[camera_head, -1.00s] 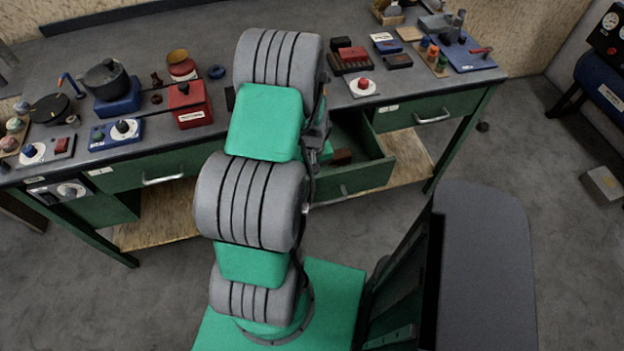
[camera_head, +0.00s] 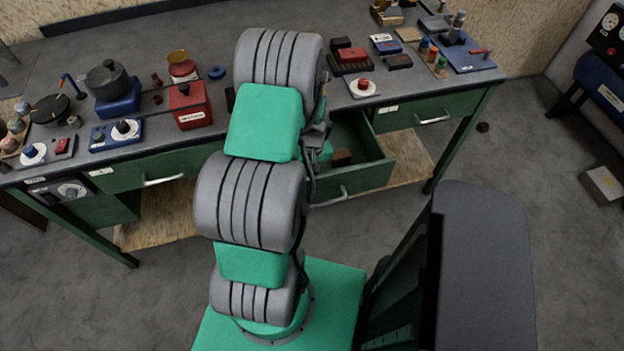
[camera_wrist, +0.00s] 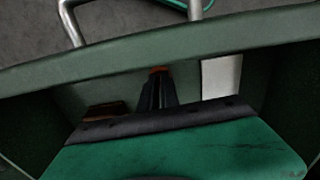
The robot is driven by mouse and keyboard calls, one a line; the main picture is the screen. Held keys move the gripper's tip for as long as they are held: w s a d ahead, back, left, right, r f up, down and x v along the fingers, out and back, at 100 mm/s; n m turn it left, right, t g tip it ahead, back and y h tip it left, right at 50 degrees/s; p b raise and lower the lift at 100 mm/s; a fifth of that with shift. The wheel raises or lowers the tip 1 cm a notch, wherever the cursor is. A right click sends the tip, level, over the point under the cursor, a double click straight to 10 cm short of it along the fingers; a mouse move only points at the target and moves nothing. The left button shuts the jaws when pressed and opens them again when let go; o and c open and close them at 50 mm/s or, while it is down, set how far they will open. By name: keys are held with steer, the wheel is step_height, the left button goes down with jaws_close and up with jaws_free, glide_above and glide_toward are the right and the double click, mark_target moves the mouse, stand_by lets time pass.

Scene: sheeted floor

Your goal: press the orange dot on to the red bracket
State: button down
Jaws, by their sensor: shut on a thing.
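In the wrist view my gripper (camera_wrist: 158,92) points down into an open green drawer, its dark fingers close together. A small orange piece (camera_wrist: 158,69) shows at the fingertips; I take it as the orange dot, held between them. A dark red-brown block (camera_wrist: 106,111) lies in the drawer to the left of the fingers, partly hidden by my gripper's body. It also shows in the head view (camera_head: 341,157). I cannot make out for certain which thing is the red bracket. In the head view my arm hides most of my gripper.
The open drawer (camera_head: 358,182) juts from the bench, with its front panel and handle close to my gripper. A white rectangle (camera_wrist: 221,76) is right of the fingers. The bench top (camera_head: 130,45) carries a red box (camera_head: 188,104), a pot (camera_head: 107,80) and several small items.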

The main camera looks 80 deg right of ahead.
steer(key=shift+r+p, duration=2.65)
steer(key=shift+r, duration=1.45)
steer(key=c, duration=2.1)
jaws_free()
steer(key=shift+w, duration=0.1)
jaws_close()
